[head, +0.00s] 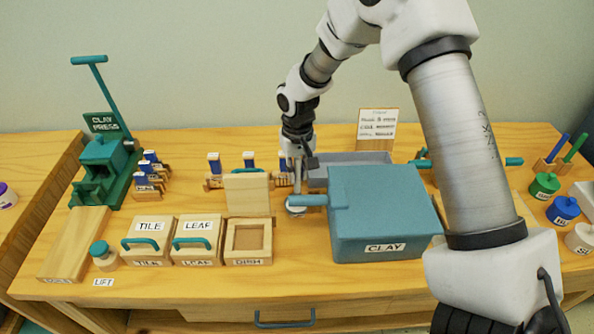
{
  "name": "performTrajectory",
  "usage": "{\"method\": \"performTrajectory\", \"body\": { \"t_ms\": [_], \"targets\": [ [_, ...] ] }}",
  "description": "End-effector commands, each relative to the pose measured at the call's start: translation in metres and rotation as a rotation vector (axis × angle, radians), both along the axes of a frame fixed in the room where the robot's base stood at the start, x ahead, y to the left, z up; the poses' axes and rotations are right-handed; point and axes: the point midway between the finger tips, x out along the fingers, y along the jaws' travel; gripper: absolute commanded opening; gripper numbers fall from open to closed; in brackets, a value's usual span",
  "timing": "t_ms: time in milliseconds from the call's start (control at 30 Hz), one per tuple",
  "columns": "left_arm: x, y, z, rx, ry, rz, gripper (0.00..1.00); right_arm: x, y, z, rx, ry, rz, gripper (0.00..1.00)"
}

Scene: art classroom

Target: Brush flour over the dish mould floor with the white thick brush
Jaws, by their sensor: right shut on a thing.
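The dish mould (234,258) is an open wooden box with a square recess, labelled DISH, at the front middle. A pale wooden board (247,194) stands upright behind it. My right gripper (296,180) points down behind and to the right of the mould, apart from it. It is shut on a pale upright thing that fits the white thick brush, mostly hidden by the fingers. A small round whitish-grey dish or pot (295,209) is right below the gripper. I cannot tell whether the held thing touches it. My left gripper is out of view.
The teal CLAY box (385,215) stands close right of the gripper, its handle reaching toward it. A grey tray (350,158) lies behind. TILE (148,226) and LEAF (198,226) moulds stand left of the dish mould. The table's front strip is clear.

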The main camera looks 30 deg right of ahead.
Motion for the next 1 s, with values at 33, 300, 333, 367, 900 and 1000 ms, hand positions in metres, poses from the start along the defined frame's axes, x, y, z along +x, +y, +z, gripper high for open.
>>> {"method": "performTrajectory", "body": {
  "t_ms": [33, 300, 333, 367, 900, 1000],
  "targets": [
    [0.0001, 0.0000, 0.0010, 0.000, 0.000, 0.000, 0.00, 0.0001, 0.0001, 0.0013, 0.000, -0.001, 0.000, 0.00],
    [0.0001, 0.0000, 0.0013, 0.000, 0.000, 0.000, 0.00, 0.0001, 0.0001, 0.0015, 0.000, 0.000, 0.000, 0.00],
    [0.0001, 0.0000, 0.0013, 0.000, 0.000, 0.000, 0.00, 0.0001, 0.0001, 0.0014, 0.000, 0.000, 0.000, 0.00],
    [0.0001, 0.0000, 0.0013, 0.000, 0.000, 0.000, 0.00, 0.0001, 0.0001, 0.0014, 0.000, 0.000, 0.000, 0.00],
    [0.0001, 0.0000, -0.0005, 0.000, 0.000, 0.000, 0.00, 0.0001, 0.0001, -0.0030, 0.000, 0.000, 0.000, 0.00],
    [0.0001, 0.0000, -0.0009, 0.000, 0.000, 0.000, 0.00, 0.0002, 0.0001, -0.0041, 0.000, -0.001, 0.000, 0.00]
  ]
}}
